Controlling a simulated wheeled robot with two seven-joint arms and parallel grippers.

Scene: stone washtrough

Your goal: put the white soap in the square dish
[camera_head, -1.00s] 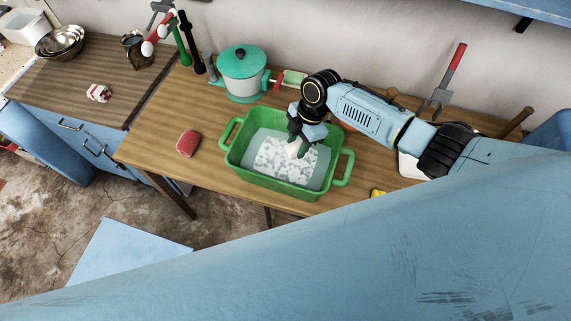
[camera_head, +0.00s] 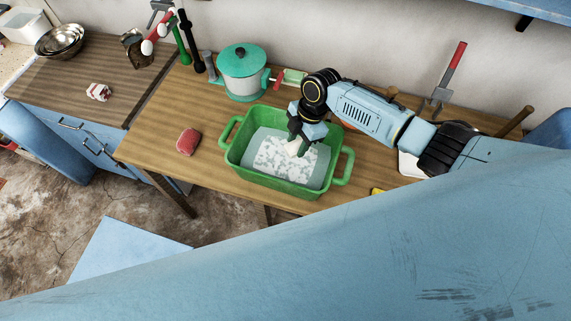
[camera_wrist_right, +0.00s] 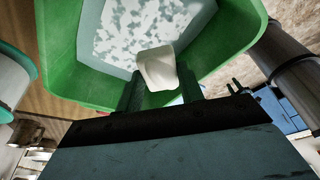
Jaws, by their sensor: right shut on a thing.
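The white soap (camera_wrist_right: 157,68) is a small pale block between the two dark fingers of my right gripper (camera_wrist_right: 160,92). The right gripper (camera_head: 298,143) is shut on it, pointing down over the green tub; in the head view only a bit of the soap shows below the fingers. I cannot tell whether the soap touches the water. No square dish can be made out for certain; a white thing (camera_head: 409,166) on the table right of the tub is partly hidden by my right arm. My left gripper is not in view.
The green tub (camera_head: 233,153) with two handles holds foamy water. A red sponge-like block (camera_head: 188,141) lies left of it. A teal-lidded pot (camera_head: 243,75) stands behind. A yellow thing (camera_head: 377,191) shows at the table's front edge. The table's left part is mostly clear.

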